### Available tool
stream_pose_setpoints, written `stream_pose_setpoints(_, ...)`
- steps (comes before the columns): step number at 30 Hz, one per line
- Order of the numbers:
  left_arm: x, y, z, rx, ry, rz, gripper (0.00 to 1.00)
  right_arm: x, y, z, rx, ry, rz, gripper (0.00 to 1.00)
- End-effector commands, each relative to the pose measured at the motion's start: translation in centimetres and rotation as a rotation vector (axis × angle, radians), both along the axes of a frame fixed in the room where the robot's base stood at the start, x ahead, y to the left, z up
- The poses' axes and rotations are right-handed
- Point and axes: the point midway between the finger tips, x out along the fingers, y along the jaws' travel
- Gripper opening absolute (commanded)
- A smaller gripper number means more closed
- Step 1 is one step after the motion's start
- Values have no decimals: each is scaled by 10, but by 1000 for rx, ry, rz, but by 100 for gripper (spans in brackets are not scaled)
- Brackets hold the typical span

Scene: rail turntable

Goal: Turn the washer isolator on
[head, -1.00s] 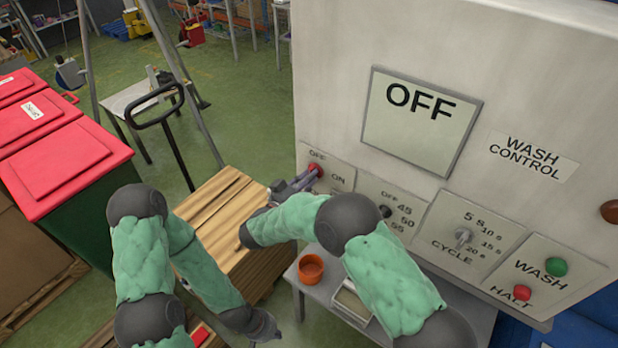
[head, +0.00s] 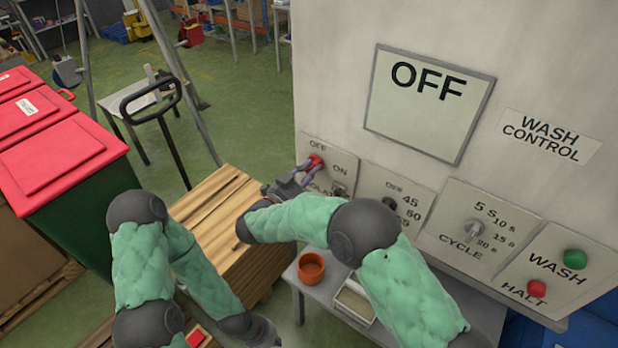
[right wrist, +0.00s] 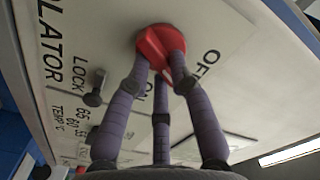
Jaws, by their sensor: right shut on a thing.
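The washer isolator is a red rotary knob (head: 316,161) on the leftmost plate of the white control panel (head: 400,70), marked OFF and ON. My right gripper (head: 305,172) is at this knob. In the right wrist view, its purple fingers (right wrist: 160,75) are closed around the red knob (right wrist: 160,50). Which mark the knob points to is hard to tell because the fingers cover part of it. The display (head: 428,100) above reads OFF. My left gripper (head: 270,343) is low at the bottom edge, away from the panel, with its fingers mostly cut off.
To the right are a temperature knob (head: 389,203), a cycle knob (head: 474,229), a green WASH button (head: 575,259) and a red HALT button (head: 537,289). Below stands a grey table (head: 388,342) with an orange cup (head: 311,268). Stacked boards (head: 215,205) and red-lidded bins (head: 60,160) stand left.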

Motion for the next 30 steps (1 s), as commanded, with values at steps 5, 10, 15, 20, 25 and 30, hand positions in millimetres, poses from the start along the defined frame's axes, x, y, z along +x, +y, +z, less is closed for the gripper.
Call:
stream_pose_setpoints(5, 0, 0, -26, 0, 0, 0, 0, 0, -1, -5, 138, -102, -1, 0)
stream_pose_setpoints(10, 0, 0, -47, 0, 0, 0, 0, 0, -1, -6, 269, -197, 0, 0)
stream_pose_setpoints(15, 0, 0, -69, 0, 0, 0, 0, 0, -1, -7, 401, -294, 0, 0)
stream_pose_setpoints(20, 0, 0, -90, 0, 0, 0, 0, 0, -1, -9, 521, -380, -1, 0)
stream_pose_setpoints(25, 0, 0, -110, 0, 0, 0, 0, 0, 0, -10, 638, -464, 0, 0)
stream_pose_setpoints(30, 0, 0, -126, 0, 0, 0, 0, 0, 0, -10, 732, -532, 0, 0)
